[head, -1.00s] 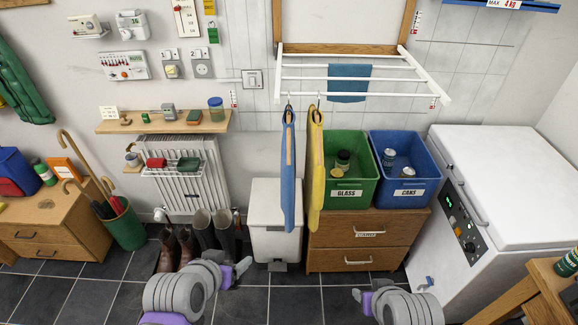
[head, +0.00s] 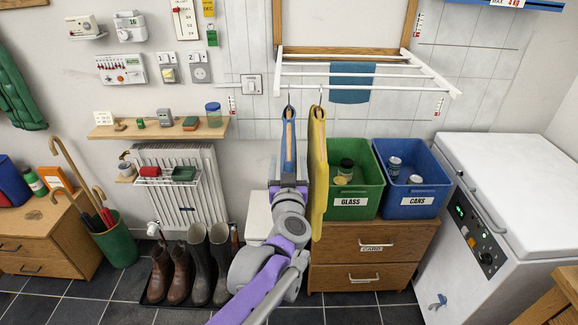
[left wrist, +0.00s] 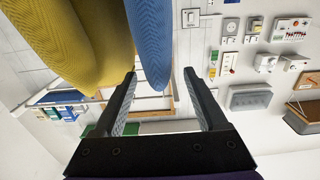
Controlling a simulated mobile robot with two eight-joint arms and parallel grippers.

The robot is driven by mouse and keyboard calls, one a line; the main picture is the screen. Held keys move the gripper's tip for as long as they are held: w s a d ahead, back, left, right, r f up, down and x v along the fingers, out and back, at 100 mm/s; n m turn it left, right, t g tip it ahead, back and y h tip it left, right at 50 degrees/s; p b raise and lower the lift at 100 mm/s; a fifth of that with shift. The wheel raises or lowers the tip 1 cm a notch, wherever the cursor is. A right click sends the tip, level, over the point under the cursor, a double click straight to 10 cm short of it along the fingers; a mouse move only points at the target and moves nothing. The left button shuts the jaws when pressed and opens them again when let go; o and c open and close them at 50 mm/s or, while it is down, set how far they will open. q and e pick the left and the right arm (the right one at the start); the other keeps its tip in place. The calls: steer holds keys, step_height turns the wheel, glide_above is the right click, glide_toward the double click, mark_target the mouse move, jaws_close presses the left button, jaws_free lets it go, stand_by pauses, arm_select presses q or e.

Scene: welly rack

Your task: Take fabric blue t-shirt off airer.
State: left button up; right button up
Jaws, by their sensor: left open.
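The blue t-shirt (head: 288,135) hangs edge-on from a hook at the front bar of the white airer (head: 430,90). My left gripper (head: 288,168) is open, over its lower part in the head view; my arm hides the shirt's bottom there. In the left wrist view, the blue t-shirt (left wrist: 150,35) reaches down toward the gap between the open fingers (left wrist: 160,74). I cannot tell whether they touch it. A yellow garment (head: 317,165) hangs close on the right, also in the left wrist view (left wrist: 60,40). My right gripper is out of view.
A dark blue cloth (head: 350,90) lies over the airer bars. The green glass bin (head: 350,202) and blue cans bin (head: 412,200) stand on a wooden drawer unit (head: 372,255) at the right. Boots (head: 198,265) and a radiator (head: 180,200) are at the left.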

mark_target(289, 150)
arm_select(q)
steer(key=w+p, duration=0.1)
steer(key=w, duration=0.5)
steer(key=shift+w, duration=0.1)
steer(key=shift+c, duration=0.6)
jaws_close()
stand_by(0.7)
